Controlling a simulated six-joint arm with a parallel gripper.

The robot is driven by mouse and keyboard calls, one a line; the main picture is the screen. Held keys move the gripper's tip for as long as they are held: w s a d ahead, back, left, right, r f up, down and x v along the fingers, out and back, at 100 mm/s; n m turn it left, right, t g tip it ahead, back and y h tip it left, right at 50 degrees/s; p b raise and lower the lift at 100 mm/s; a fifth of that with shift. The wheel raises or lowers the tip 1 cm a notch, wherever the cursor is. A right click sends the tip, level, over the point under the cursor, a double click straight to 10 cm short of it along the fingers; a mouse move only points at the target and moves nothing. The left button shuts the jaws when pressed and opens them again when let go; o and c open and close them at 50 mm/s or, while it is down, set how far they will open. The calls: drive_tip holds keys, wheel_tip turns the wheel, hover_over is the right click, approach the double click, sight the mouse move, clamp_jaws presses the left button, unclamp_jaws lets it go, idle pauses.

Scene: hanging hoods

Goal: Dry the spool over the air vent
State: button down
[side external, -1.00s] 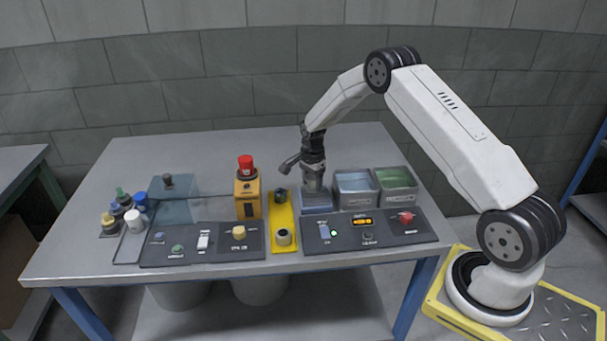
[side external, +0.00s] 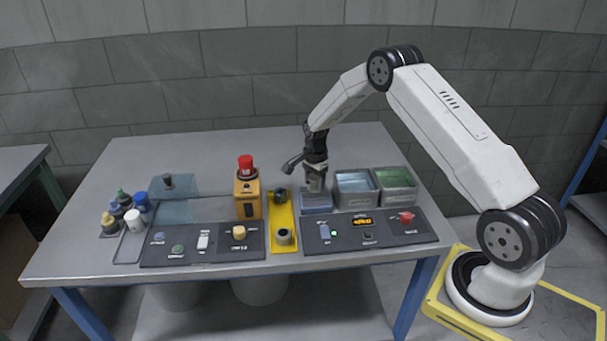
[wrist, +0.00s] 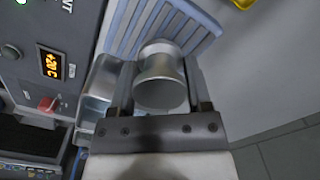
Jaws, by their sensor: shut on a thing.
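The spool (wrist: 162,82) is a shiny metal cylinder with a flared rim, between the fingers of my gripper (wrist: 160,100) in the wrist view. My gripper (side external: 315,178) is shut on it; in the side view the spool (side external: 315,185) is small and partly hidden. The air vent (wrist: 125,28) is a blue-grey slatted plate behind the spool in the wrist view. In the side view the vent (side external: 316,205) lies just below my gripper. I cannot tell the exact gap between spool and vent.
Two bins of blue (side external: 355,190) and green (side external: 396,186) liquid stand right of the vent. A control panel (side external: 345,240) with a lit display lies in front. A yellow tray (side external: 283,225) and an orange box with a red top (side external: 247,195) stand to the left.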

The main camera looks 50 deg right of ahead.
drive_tip(key=shift+w+a, duration=0.3)
idle(0.8)
drive_tip(key=shift+s+d, duration=0.25)
drive_tip(key=shift+d, duration=0.05)
idle(1.1)
drive_tip(key=shift+r, duration=0.1)
idle(0.6)
drive_tip(key=shift+r, duration=2.45)
